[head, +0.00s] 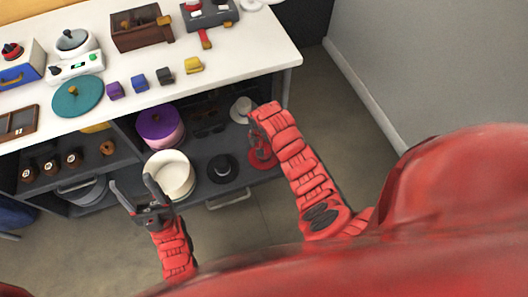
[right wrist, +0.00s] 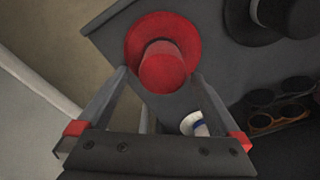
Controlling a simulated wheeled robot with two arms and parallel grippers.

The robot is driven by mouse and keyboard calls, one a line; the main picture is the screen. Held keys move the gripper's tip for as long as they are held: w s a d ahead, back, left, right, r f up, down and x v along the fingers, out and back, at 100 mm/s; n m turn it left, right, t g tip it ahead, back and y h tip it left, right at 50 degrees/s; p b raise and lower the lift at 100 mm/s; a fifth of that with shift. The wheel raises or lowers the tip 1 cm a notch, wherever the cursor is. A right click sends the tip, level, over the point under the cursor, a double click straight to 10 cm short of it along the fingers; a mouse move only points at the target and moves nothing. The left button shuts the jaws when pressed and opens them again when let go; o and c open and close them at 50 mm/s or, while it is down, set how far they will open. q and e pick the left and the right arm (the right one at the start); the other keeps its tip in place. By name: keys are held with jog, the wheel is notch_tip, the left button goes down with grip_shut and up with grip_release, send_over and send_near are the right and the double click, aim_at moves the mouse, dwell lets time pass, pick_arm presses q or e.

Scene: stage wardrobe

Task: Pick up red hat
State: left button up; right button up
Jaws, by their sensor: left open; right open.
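The red hat (right wrist: 163,62) has a round brim and a tall crown. In the right wrist view it lies on a dark shelf near its edge, crown toward the camera. My right gripper (right wrist: 157,77) is open, its fingers on either side of the crown; I cannot tell whether they touch it. My left gripper (head: 131,182) is open and empty, in front of the cream round box.
A black hat (head: 222,168) and a cream round box (head: 168,175) stand on the same shelf (head: 205,140). A white hat (head: 240,109) and a purple-lidded box (head: 160,127) are further back. The white counter (head: 230,75) overhangs the shelf. Open floor lies in front.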

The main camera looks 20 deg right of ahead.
jog(key=shift+w+f, duration=0.2)
jog(key=shift+f, duration=1.1)
jog(key=shift+w+f, duration=0.2)
jog(key=shift+f, duration=1.05)
jog(key=shift+c, duration=0.2)
jog(key=c, duration=1.2)
jog(key=shift+r, duration=0.1)
jog(key=shift+c, duration=0.2)
